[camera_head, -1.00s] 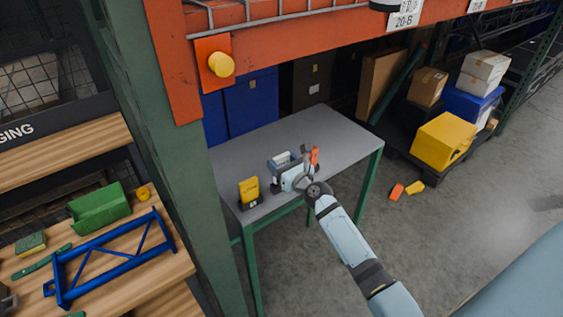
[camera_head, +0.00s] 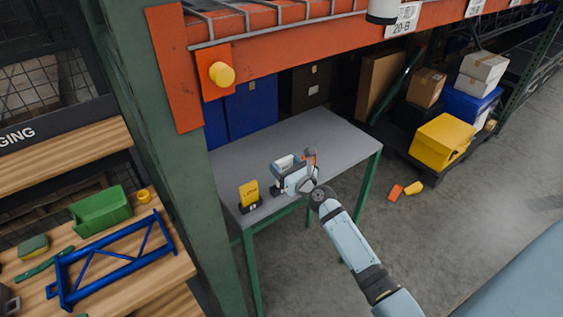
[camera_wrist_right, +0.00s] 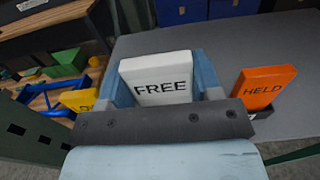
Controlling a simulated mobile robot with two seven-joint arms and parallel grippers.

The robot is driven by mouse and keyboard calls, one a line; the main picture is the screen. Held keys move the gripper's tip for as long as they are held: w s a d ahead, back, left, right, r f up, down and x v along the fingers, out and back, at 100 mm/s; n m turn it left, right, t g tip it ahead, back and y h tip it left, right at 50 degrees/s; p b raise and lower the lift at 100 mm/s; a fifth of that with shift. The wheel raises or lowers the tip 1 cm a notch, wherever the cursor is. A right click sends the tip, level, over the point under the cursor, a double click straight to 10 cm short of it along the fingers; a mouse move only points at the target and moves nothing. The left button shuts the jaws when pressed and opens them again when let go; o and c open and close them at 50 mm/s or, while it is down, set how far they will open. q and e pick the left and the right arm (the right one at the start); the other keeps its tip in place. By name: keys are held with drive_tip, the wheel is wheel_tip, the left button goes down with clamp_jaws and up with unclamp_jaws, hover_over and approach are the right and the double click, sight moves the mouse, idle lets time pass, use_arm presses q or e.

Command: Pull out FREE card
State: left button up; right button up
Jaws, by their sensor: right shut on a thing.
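The white FREE card (camera_wrist_right: 160,72) stands between the pale blue fingers of my right gripper (camera_head: 287,171) in the right wrist view. The gripper is shut on it. In the head view the card (camera_head: 284,162) shows small above the grey table, mostly covered by the gripper. A dark holder (camera_head: 275,189) shows just below the gripper; I cannot tell whether the card's lower edge is inside it. The orange HELD card (camera_wrist_right: 265,88) stands to the right of the gripper, apart from it. My left gripper is not in view.
A yellow card (camera_head: 249,194) stands in a dark holder at the table's front left. The rest of the grey table (camera_head: 335,140) is mostly bare. A green rack post (camera_head: 180,170) rises left of it, and an orange beam (camera_head: 300,52) crosses above.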

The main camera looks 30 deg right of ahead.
drive_tip(key=s, duration=0.8)
drive_tip(key=shift+s+d, duration=0.15)
drive_tip(key=shift+d, duration=0.2)
idle(0.4)
